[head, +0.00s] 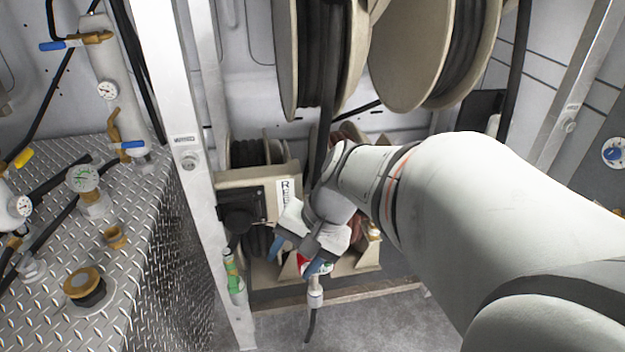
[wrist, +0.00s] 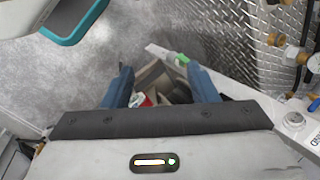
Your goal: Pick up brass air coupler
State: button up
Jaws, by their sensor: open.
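My gripper (head: 298,262) reaches down in front of the small reel unit (head: 364,262) in the head view. Its blue fingers are apart in the wrist view (wrist: 161,88), and nothing is held between them. A small brass-coloured piece (head: 374,233) shows just right of my wrist, by the reel unit. It may be the brass air coupler, but it is too small and partly covered to tell. A red and white item (wrist: 142,100) shows beyond and between the fingers in the wrist view. My arm and wrist hide much of the reel unit.
Large hose reels (head: 415,50) hang above my arm. A diamond-plate box (head: 140,250) with brass fittings is at left. Grey floor (head: 390,325) lies open in front.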

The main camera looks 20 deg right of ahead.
jog(key=w+d+f+m+t+y+b, duration=0.4)
jog(key=w+d+f+m+t+b, duration=0.3)
jog(key=w+d+f+m+b, duration=0.45)
jog(key=d+f+m+t+h+b, duration=0.45)
jog(key=d+m, duration=0.35)
jog(key=d, duration=0.3)
jog(key=d+f+m+t+h+b, duration=0.45)
jog(key=d+m, duration=0.35)
jog(key=d, duration=0.2)
jog(key=shift+y, duration=0.5)
jog(key=w, duration=0.7)
jog(key=shift+a+r, duration=0.25)
jog(key=shift+r, duration=0.15)
grip_shut()
